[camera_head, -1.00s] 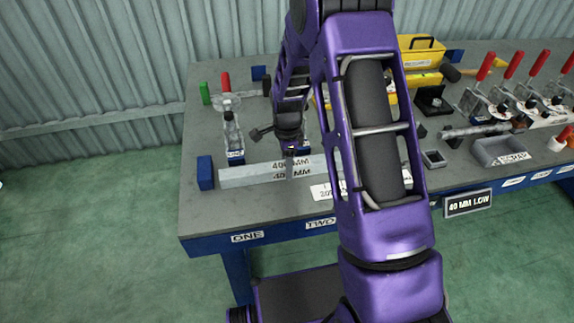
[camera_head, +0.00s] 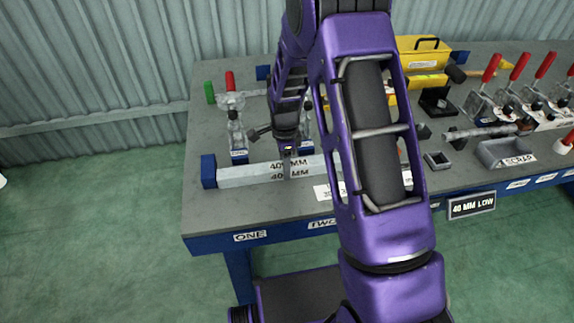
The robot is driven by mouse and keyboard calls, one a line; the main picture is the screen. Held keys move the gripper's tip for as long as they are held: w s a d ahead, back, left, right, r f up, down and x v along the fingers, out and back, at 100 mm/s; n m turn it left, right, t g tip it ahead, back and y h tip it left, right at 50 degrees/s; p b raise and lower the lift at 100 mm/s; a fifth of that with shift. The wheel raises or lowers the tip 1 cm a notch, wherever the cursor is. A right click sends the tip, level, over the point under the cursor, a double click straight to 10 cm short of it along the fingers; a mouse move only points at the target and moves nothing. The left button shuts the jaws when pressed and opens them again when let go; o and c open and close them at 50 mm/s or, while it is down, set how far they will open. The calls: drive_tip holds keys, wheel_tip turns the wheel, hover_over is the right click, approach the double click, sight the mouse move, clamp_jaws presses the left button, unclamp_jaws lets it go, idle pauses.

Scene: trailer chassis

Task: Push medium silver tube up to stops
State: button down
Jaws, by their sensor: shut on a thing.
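The silver square tube (camera_head: 246,174), marked 400 MM, lies flat along the front left of the workbench. My gripper (camera_head: 287,166) is shut on it, pointing down from above near the middle of its visible length. A blue stop block (camera_head: 208,171) stands at the tube's left end. The tube end is very close to the block; I cannot tell whether they touch. The tube's right end is hidden behind my purple arm. Other stops behind the tube are partly hidden.
A toggle clamp with a red handle (camera_head: 230,80) and a green grip stand behind the tube. More red-handled clamps (camera_head: 519,66), a SCRAP bin (camera_head: 509,152) and a yellow toolbox (camera_head: 423,56) are to the right. The bench front strip is mostly clear.

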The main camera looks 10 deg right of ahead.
drive_tip(key=shift+a, duration=0.3)
drive_tip(key=shift+w+a+r, duration=0.1)
drive_tip(key=shift+w+a, duration=0.1)
drive_tip(key=shift+w, duration=0.7)
idle(0.3)
drive_tip(key=shift+c, duration=1.2)
unclamp_jaws()
drive_tip(key=shift+d, duration=0.15)
